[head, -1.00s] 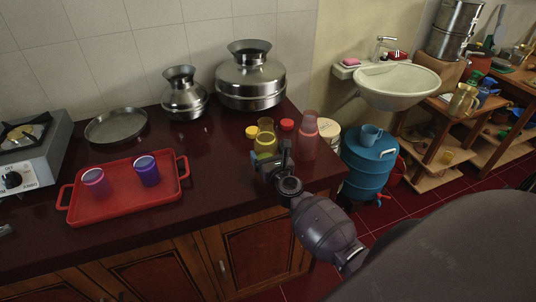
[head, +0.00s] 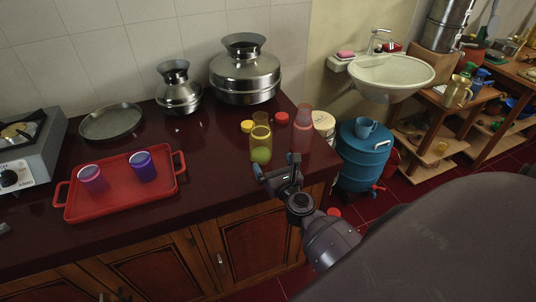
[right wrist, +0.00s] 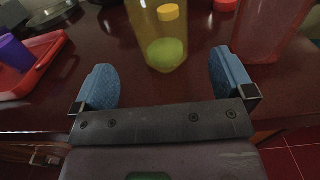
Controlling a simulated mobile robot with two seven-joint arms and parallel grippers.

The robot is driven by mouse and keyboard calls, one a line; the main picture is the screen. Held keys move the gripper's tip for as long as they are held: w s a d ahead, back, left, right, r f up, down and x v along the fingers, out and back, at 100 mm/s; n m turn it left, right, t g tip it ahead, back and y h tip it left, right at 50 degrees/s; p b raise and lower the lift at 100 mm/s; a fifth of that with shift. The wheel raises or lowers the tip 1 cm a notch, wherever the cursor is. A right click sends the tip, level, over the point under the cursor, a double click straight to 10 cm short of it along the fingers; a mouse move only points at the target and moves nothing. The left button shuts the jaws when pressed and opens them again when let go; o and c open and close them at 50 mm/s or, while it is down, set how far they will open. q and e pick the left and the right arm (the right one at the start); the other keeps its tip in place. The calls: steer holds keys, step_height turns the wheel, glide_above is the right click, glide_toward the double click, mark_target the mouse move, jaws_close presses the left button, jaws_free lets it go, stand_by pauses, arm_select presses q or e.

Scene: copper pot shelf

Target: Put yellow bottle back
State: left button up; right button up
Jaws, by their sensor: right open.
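The yellow bottle (head: 261,143) stands upright on the dark red counter, near its right end. It is see-through, with a green round shape at its bottom. In the right wrist view the yellow bottle (right wrist: 160,30) is just ahead of the fingers, roughly midway between them, and its top is cut off. My right gripper (head: 277,177) is in front of the bottle, at the counter's front edge. Its two blue fingertips are wide apart with nothing between them. The right gripper also shows in the right wrist view (right wrist: 164,85). My left gripper is not in view.
A pink see-through bottle (head: 301,130) stands close on the right. A red tray (head: 115,196) holds pink and purple cups. Steel pots (head: 246,75) stand at the back. The counter between tray and bottles is clear.

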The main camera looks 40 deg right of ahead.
steer(key=s+a+f+m+g+y, duration=0.1)
steer(key=s+a+f+m+g, duration=0.1)
steer(key=s+m, duration=0.4)
steer(key=s+a+f+m+g+y, duration=0.1)
steer(key=s+m, duration=0.6)
steer(key=m, duration=0.8)
steer(key=s+a+f+m+g+y, duration=0.1)
steer(key=s+a+f+m+g, duration=0.2)
steer(key=m, duration=0.8)
steer(key=shift+s+a+f+y, duration=0.4)
steer(key=shift+s+a+f, duration=0.9)
steer(key=shift+s+f, duration=0.75)
steer(key=shift+r, duration=0.1)
